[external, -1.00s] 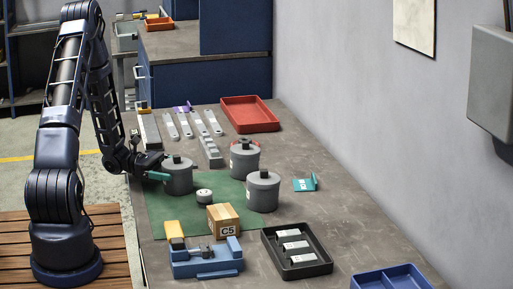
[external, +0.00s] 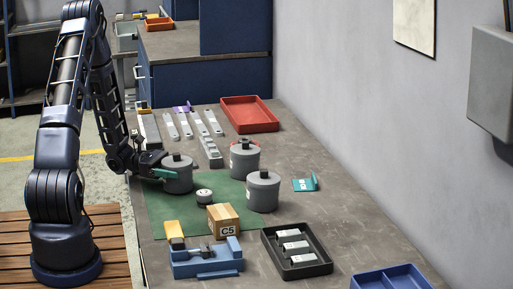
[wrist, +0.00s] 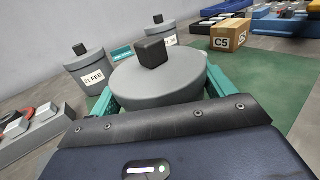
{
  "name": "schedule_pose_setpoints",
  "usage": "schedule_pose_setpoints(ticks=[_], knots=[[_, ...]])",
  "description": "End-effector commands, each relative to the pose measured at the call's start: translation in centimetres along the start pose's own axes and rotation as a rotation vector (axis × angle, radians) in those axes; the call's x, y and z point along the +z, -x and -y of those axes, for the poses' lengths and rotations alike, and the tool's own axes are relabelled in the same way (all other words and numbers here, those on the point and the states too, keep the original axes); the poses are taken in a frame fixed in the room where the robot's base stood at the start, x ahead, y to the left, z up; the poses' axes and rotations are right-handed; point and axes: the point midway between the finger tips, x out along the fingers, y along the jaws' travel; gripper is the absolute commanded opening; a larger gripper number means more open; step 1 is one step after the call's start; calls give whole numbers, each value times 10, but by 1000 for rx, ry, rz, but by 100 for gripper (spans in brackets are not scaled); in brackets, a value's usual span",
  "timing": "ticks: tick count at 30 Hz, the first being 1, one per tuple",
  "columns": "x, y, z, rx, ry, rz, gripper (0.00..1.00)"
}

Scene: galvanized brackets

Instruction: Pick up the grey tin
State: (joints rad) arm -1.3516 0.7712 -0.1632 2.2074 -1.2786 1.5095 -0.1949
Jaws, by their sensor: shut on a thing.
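Three grey lidded tins with dark knobs stand on the bench. The nearest one to my arm, a grey tin (external: 178,182), is at the left edge of the green mat. My gripper (wrist: 163,88) is around it, with teal fingers pressed on its left and right sides in the wrist view. The tin is upright; its lower part is hidden in the wrist view. I cannot tell any gap under it. The two other tins (external: 244,160) (external: 263,193) stand to its right, apart from it, with white labels; one reads "21 FEB" in the wrist view (wrist: 90,72).
A small round white-topped piece (external: 204,196), a cardboard box (external: 222,220) marked C5 and a blue vise-like fixture (external: 205,262) are nearer the camera. Metal brackets (external: 209,150) lie behind. A red tray (external: 250,126) and a black tray (external: 270,240) flank the area.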

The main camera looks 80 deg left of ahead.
Motion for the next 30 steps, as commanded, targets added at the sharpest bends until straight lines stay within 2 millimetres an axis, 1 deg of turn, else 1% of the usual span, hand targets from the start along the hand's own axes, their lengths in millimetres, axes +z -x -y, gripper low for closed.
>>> schedule_pose_setpoints(ticks=[5, 8, 21, 27, 30], knots=[[23, 0, 0, 0, -4, 0, 52], [42, 0, 0, 0, -5, -2, 52], [135, 0, 0, 0, -6, -1, 52], [168, 0, 0, -1, -4, -1, 52], [179, 0, 0, -1, -3, 0, 52]])
